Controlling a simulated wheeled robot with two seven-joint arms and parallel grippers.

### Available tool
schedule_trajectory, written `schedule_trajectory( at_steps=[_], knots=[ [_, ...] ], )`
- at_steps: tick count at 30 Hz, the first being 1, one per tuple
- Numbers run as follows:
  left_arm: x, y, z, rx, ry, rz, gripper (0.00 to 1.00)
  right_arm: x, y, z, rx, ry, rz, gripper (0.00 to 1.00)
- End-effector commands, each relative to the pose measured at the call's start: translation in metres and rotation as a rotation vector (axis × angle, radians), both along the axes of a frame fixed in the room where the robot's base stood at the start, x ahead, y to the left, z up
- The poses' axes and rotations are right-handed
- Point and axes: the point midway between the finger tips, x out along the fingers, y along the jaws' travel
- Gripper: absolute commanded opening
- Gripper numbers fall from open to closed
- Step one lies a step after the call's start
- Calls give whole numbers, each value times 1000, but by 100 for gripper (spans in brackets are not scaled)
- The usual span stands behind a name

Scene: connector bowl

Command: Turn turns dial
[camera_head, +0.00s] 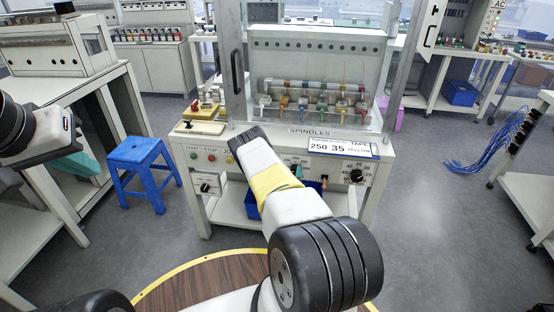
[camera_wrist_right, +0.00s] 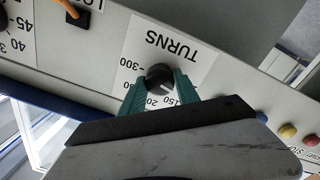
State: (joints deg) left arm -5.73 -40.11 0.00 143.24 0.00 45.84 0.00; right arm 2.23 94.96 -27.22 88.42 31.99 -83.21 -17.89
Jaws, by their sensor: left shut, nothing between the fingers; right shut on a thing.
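In the right wrist view the turns dial (camera_wrist_right: 159,74) is a dark round knob on a white label marked TURNS, which appears upside down, with numbers such as 300 and 150 around it. My right gripper (camera_wrist_right: 160,80) has its two green fingers on either side of the knob, shut on it. Which number the knob points at is not clear. In the head view my right arm reaches to the machine's front panel (camera_head: 215,160).
Buttons (camera_wrist_right: 288,131) sit beside the label, and a lock switch (camera_wrist_right: 76,14) on its other side. Another black dial (camera_head: 357,176) is further right on the panel. A sign (camera_head: 340,148) stands above it. A blue stool (camera_head: 143,152) stands left, with open floor around it.

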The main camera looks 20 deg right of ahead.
Motion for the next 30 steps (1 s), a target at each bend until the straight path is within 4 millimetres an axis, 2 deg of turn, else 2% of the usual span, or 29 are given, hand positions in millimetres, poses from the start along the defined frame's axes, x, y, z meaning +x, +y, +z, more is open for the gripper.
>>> schedule_trajectory(
  at_steps=[30],
  knots=[
    [0, 0, 0, 0, 0, 0, 0, -1, -2, 1, 815, -501, -2, 0]
  ],
)
